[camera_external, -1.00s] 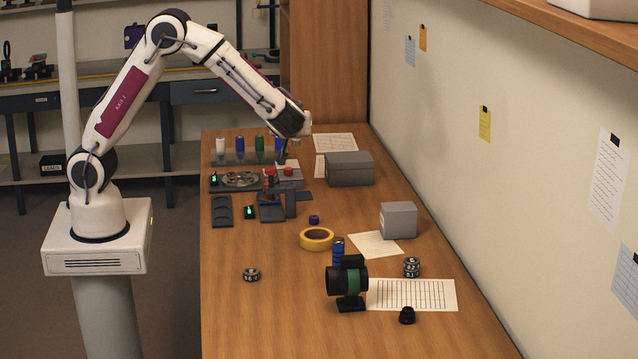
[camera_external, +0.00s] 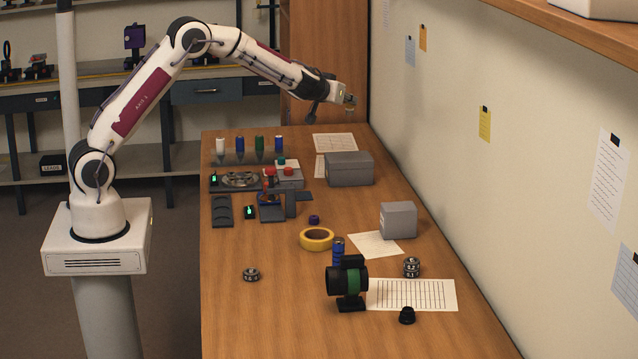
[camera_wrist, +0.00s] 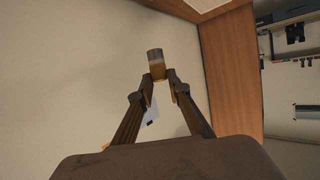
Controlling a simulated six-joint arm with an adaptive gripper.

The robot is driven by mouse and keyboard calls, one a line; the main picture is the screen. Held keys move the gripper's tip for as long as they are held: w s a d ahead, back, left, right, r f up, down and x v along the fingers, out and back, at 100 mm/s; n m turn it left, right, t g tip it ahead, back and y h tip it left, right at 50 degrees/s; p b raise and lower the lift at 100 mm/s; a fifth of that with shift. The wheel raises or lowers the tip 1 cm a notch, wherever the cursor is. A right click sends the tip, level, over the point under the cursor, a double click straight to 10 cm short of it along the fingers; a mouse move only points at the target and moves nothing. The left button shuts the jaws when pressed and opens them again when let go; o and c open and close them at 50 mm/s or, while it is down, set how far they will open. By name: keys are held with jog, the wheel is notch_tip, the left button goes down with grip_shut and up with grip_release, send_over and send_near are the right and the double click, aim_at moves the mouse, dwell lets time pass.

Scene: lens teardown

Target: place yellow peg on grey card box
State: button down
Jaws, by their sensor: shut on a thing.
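My gripper (camera_external: 350,101) is raised high above the far right part of the bench. It is shut on the yellow peg. In the wrist view the peg (camera_wrist: 156,60) stands between the fingertips (camera_wrist: 160,78), with an orange-yellow lower part and a greyish end pointing away. The peg is tiny in the external view. Two grey boxes stand on the bench below: a wide lidded one (camera_external: 349,170) at the back right, and a smaller cube-like one (camera_external: 398,220) nearer the camera. Both tops look bare. I cannot tell which is the card box.
A row of coloured cylinders (camera_external: 240,144) stands at the back left near a dark tray (camera_external: 222,181). A yellow tape roll (camera_external: 317,240), a black lens on a stand (camera_external: 347,285) and a lined sheet (camera_external: 430,295) lie nearer. The wall is close on the right.

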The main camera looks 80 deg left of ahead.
jog(key=m+t+h, duration=0.1)
send_over(345, 158)
jog(key=shift+d+f, duration=0.1)
jog(key=shift+f, duration=2.45)
jog(key=shift+f, duration=3.1)
jog(key=shift+f, duration=1.9)
jog(key=shift+f, duration=0.1)
